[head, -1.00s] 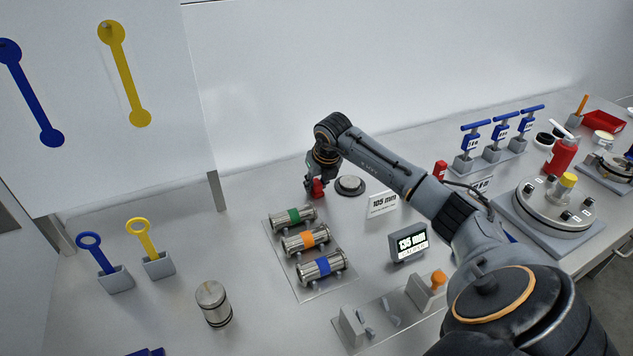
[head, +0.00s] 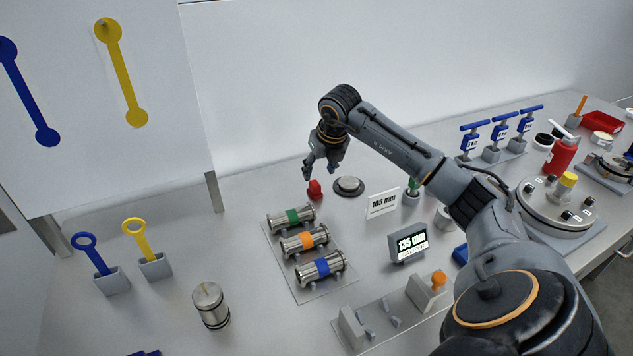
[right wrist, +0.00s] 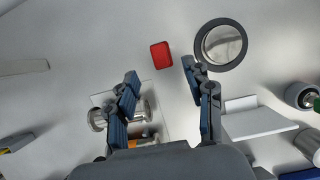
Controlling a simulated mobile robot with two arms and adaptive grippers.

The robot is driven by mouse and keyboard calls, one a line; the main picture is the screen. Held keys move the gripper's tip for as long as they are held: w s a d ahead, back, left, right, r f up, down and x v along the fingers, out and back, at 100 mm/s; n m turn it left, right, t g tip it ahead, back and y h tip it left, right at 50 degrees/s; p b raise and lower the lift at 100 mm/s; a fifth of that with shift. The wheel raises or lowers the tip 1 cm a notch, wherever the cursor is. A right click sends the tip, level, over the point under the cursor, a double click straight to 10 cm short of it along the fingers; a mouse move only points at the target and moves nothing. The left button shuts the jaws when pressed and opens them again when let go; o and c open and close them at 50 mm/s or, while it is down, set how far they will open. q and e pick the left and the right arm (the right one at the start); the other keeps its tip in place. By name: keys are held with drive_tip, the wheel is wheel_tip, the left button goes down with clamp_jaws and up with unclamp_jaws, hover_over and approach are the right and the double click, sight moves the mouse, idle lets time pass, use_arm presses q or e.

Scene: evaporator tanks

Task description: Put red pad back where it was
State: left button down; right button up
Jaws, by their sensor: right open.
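The red pad (head: 315,189) is a small red block standing on the table, just left of a round dark-rimmed metal disc (head: 349,186). In the right wrist view the red pad (right wrist: 160,56) lies beyond the fingertips, apart from them, with the disc (right wrist: 220,45) to its right. My right gripper (head: 322,170) is open and empty just above the red pad. Its two spread fingers also show in the right wrist view (right wrist: 160,75). My left gripper is not in view.
A plate with green, orange and blue banded cylinders (head: 307,240) lies in front of the pad. A "105 mm" sign (head: 383,203) and a "135 mm" display (head: 409,243) stand to the right. The table behind the pad is clear.

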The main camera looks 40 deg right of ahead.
drive_tip(key=shift+v, duration=2.4)
drive_tip(key=shift+w, duration=0.1)
